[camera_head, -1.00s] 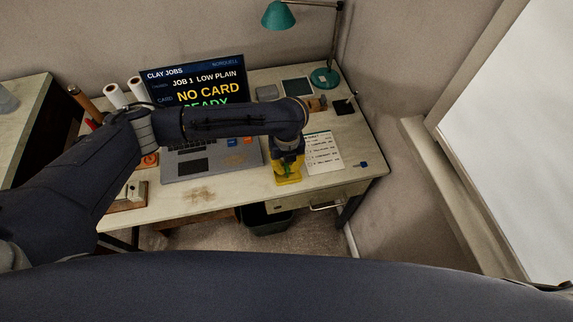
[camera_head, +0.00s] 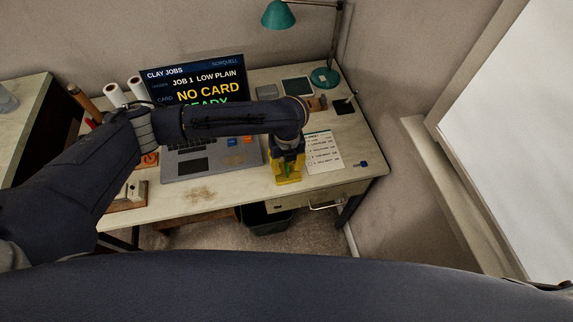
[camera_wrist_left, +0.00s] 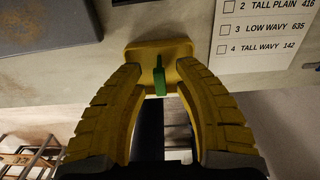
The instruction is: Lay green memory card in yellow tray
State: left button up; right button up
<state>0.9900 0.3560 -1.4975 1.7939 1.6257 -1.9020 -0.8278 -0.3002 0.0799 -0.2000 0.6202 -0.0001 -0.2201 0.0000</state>
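The yellow tray (camera_wrist_left: 141,52) lies on the desk beneath my left gripper, partly hidden by its fingers. The green memory card (camera_wrist_left: 160,80) shows between the fingers, over the tray, with a narrow darker part pointing to the tray's far side. It also shows in the head view (camera_head: 287,169). My left gripper (camera_wrist_left: 160,70) has yellow fingers, spread apart with a gap on both sides of the card. I cannot tell whether the card rests fully on the tray floor. My right gripper is not in view.
A laptop (camera_head: 186,168) reading "NO CARD" stands left of the gripper. A printed checklist (camera_head: 323,152) lies just right of it, with a small blue item (camera_head: 361,164) beyond. A teal lamp (camera_head: 325,77) stands at the back. The front desk edge is close.

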aim_at(287, 165)
pick_arm(q)
notch_tip(287, 165, up, 12)
jog(key=shift+f, duration=0.15)
dwell(0.4)
jog(key=shift+w, duration=0.1)
dwell(0.3)
